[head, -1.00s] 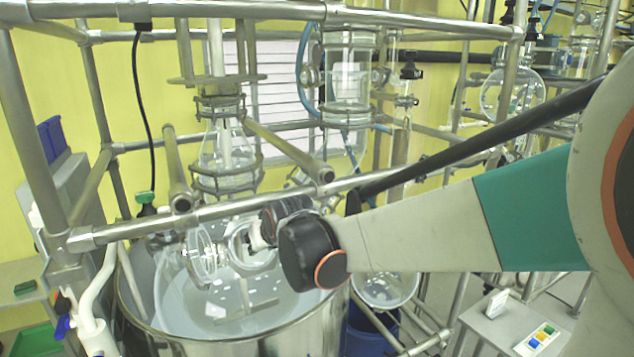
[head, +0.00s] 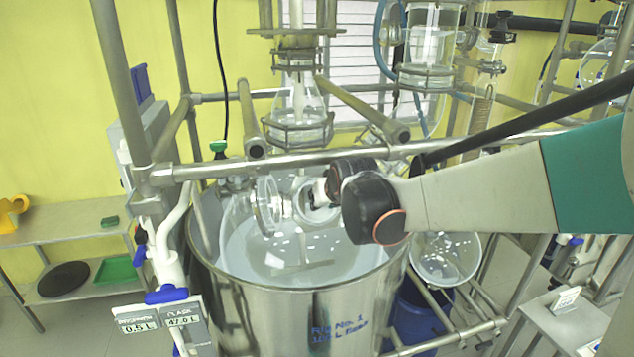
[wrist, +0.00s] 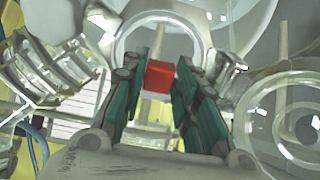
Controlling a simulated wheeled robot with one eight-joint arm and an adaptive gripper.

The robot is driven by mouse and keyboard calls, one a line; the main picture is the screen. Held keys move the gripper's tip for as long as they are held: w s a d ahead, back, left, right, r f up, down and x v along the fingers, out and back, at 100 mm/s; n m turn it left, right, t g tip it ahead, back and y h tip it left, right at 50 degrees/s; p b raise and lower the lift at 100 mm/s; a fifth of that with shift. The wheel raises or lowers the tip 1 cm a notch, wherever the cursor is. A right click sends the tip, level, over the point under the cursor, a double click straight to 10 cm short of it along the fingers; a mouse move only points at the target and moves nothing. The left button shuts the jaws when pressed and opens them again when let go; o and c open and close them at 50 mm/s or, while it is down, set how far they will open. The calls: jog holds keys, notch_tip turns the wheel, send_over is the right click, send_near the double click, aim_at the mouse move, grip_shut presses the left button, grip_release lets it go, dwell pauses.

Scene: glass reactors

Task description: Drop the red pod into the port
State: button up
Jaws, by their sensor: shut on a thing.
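The red pod (wrist: 158,76) is a small red block between the teal fingers of my gripper (wrist: 164,82) in the wrist view. The fingers are shut on it. Behind the pod, a round glass port rim (wrist: 122,45) curves across the upper middle. I cannot tell the gap between pod and rim. In the head view, glass port necks (head: 265,205) stand over the steel-jacketed reactor (head: 300,310). My arm's black end joint is just right of them. The pod and fingertips cannot be made out in the head view.
A horizontal steel bar (head: 300,158) crosses just above the ports. A conical glass flask (head: 298,105) hangs over it. A white pipe (head: 170,245) stands left of the reactor. A low shelf (head: 60,235) at far left holds a green tray (head: 115,270).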

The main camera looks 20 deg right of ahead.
jog(key=shift+b+x, duration=0.6)
jog(key=shift+x, duration=0.8)
jog(key=o, duration=0.9)
jog(key=v, duration=1.2)
dwell(0.3)
jog(key=shift+s+f, duration=0.1)
